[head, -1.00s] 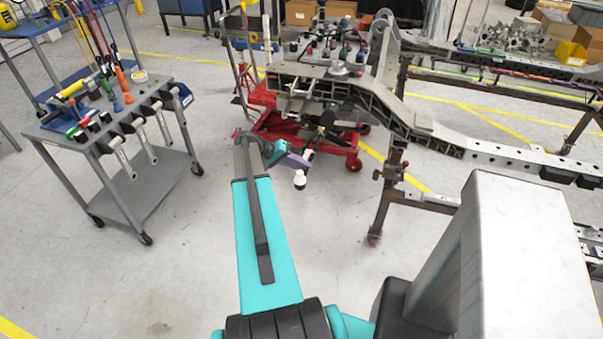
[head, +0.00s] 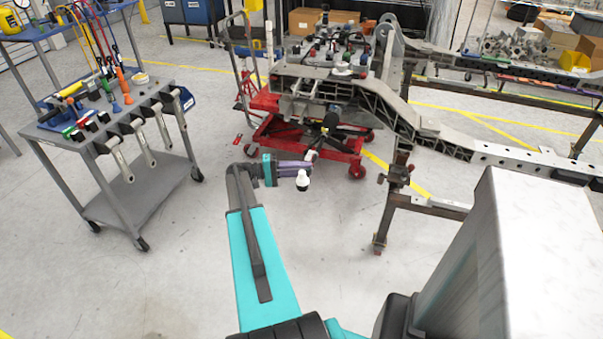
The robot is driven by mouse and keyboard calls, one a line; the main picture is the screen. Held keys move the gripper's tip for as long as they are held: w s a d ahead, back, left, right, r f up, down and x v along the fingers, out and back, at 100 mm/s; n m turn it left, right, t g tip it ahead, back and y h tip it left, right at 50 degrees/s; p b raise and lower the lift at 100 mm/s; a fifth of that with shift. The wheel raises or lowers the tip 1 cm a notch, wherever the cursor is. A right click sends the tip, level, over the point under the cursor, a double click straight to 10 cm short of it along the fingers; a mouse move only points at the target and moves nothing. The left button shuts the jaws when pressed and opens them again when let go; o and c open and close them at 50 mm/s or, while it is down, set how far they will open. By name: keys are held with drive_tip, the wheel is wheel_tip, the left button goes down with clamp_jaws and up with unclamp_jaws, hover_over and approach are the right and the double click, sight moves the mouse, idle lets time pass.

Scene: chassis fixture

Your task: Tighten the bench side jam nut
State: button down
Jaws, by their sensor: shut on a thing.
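My gripper (head: 301,168) is at the end of my teal arm, in open air between the tool cart and the chassis fixture. The jam nut is too small to make out in this view.
A grey tool cart (head: 62,138) at left carries screwdrivers and several wrenches (head: 146,140) along its edge. A red wheeled lift (head: 322,143) stands behind my gripper, under the fixture's near end. A dark fixture leg (head: 389,205) stands to the right. The floor between is clear.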

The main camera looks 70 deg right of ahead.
drive_tip(key=shift+d+r, duration=0.15)
drive_tip(key=shift+d, duration=0.05)
drive_tip(key=c, duration=1.6)
unclamp_jaws()
drive_tip(key=shift+s, duration=0.1)
drive_tip(key=shift+a, duration=0.1)
